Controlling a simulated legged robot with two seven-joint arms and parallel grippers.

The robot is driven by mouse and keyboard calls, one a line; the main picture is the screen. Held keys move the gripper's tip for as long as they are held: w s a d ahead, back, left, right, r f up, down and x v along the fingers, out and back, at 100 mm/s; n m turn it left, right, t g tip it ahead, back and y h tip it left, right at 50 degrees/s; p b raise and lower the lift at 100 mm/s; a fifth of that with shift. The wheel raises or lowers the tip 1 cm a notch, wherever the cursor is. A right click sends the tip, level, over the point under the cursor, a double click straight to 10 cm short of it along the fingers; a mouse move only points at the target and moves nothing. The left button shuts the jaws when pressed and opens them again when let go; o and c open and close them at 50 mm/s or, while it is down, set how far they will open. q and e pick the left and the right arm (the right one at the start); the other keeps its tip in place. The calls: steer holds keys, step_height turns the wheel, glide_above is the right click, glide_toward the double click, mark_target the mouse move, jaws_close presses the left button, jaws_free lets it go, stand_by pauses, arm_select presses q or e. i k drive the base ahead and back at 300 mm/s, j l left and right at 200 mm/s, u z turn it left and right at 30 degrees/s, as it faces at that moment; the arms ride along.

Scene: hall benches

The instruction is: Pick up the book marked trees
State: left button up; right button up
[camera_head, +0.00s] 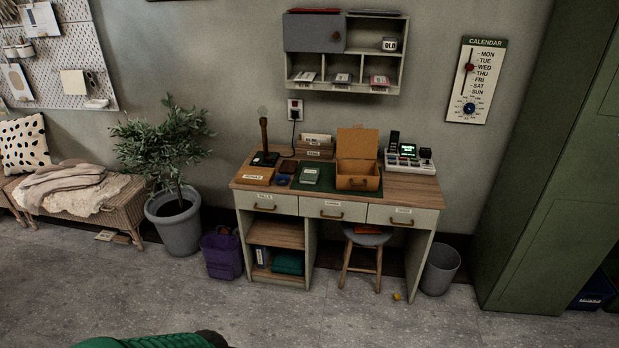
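No label reading trees is legible from here, so I cannot tell which book it is. A small grey-green book-like item (310,175) lies flat on the desk (425,189), left of an open tan box (358,173). Upright spines (262,256) stand in the desk's lower left shelf, their marks too small to read. Flat items (104,235) lie on the floor by the wicker bench. Neither of my grippers is in view.
A potted plant (178,222), purple bag (222,254), stool (366,240) and grey bin (440,268) stand around the desk. A green cabinet (540,170) stands at right. A wicker bench (125,206) is at left. The floor before the desk is mostly clear.

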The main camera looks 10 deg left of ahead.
mark_target(308, 176)
steer(key=i+j+u, duration=0.2)
steer(key=i, duration=0.3)
steer(key=i+u, duration=0.15)
steer(key=i, duration=0.4)
steer(key=i+u, duration=0.2)
steer(key=i, duration=0.3)
steer(key=i+l+u, duration=0.15)
steer(key=i, duration=0.4)
steer(key=i+l+u, duration=0.2)
steer(key=i, duration=0.3)
steer(key=i+l+u, duration=0.15)
steer(key=i, duration=0.35)
